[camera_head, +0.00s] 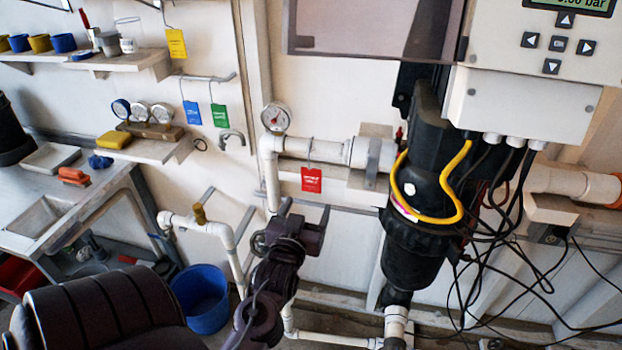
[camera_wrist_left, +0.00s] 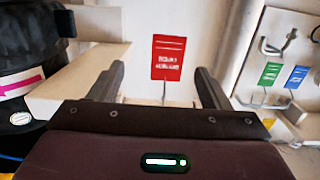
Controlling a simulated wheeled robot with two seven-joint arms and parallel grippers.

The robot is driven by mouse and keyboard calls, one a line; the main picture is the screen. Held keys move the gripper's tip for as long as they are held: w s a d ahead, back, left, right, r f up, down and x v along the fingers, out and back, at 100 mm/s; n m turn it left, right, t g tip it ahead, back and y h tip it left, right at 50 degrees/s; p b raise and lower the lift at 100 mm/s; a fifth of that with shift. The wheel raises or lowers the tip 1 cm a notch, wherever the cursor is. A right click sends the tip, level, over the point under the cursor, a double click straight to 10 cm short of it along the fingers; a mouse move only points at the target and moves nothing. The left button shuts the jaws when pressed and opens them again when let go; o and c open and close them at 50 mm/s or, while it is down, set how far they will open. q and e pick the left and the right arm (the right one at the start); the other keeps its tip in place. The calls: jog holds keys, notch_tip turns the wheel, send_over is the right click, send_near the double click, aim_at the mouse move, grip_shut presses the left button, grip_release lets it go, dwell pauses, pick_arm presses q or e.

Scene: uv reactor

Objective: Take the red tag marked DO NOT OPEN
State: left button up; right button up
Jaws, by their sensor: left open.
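The red tag (camera_head: 312,179) hangs by a thin wire from the white horizontal pipe, left of the black reactor housing. Its white print is too small to read. In the left wrist view the red tag (camera_wrist_left: 169,58) shows upside down, between and beyond the fingertips. My left gripper (camera_head: 304,212) is just below the tag in the head view, with its fingers pointing up towards it. The left gripper (camera_wrist_left: 160,80) is open and empty, and its fingers appear apart from the tag. My right gripper is not in view.
A pressure gauge (camera_head: 276,117) stands on the pipe above left of the tag. The black reactor (camera_head: 412,245) with a yellow cable is to the right. Blue (camera_head: 192,113), green (camera_head: 220,115) and yellow (camera_head: 177,43) tags hang further left. A blue bucket (camera_head: 203,300) stands below.

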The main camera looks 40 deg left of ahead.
aim_at(311, 174)
pick_arm(q)
jog(key=shift+y, duration=0.5)
jog(key=w+a+r, duration=0.1)
jog(key=w, duration=0.1)
jog(key=w+a+r+p, duration=0.1)
jog(key=w+a, duration=0.1)
jog(key=w+a+r+p, duration=0.1)
jog(key=shift+w+a+r, duration=0.2)
jog(key=shift+w+r, duration=0.05)
jog(key=shift+w, duration=0.15)
jog(key=shift+w+a+f, duration=0.1)
jog(key=shift+w+a, duration=0.05)
jog(key=shift+w, duration=0.1)
jog(key=shift+c, duration=0.4)
jog(key=c, duration=1)
